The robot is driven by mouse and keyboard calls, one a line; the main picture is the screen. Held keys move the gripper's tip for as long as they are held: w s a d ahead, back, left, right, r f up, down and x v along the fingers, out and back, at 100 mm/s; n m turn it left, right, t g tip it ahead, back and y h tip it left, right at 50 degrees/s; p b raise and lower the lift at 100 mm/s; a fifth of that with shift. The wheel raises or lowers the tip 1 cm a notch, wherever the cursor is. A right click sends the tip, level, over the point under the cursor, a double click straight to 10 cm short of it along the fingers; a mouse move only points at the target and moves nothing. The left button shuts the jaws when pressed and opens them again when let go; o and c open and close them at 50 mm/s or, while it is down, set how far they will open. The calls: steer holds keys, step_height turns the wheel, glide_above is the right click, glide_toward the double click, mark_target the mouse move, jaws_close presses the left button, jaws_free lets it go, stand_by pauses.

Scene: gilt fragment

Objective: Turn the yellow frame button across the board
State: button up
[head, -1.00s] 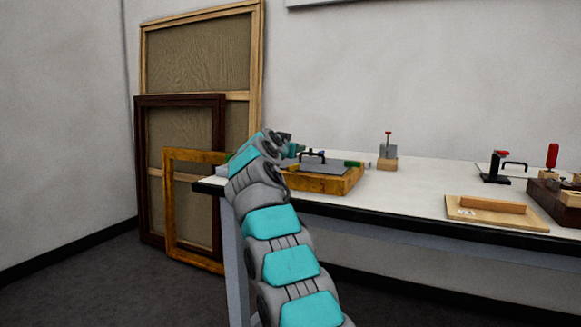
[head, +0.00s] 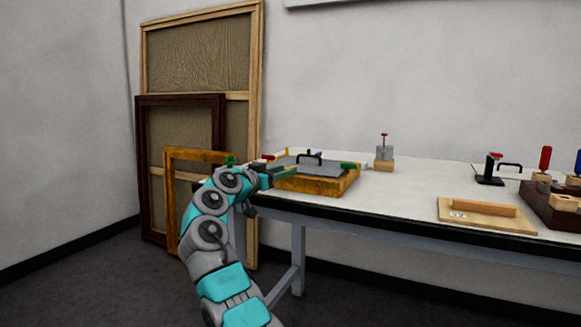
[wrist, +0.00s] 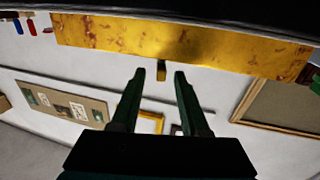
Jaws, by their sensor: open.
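The gilt frame (head: 325,184) lies on the left part of the table, with a grey board (head: 300,166) and black handle on it. In the wrist view the frame's gold side (wrist: 110,36) crosses the top. My gripper (wrist: 160,75) is open and empty. In the head view my gripper (head: 294,173) is at the frame's near left side; the yellow button cannot be made out there.
A clamp on a wooden block (head: 384,160) stands behind. A wooden tray (head: 485,221) and tools are to the right. Frames (head: 180,150) lean on the wall at left.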

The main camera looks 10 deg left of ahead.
steer(key=shift+p+x, duration=0.45)
steer(key=shift+x, duration=1.5)
steer(key=shift+a, duration=0.1)
steer(key=shift+c, duration=0.3)
jaws_close()
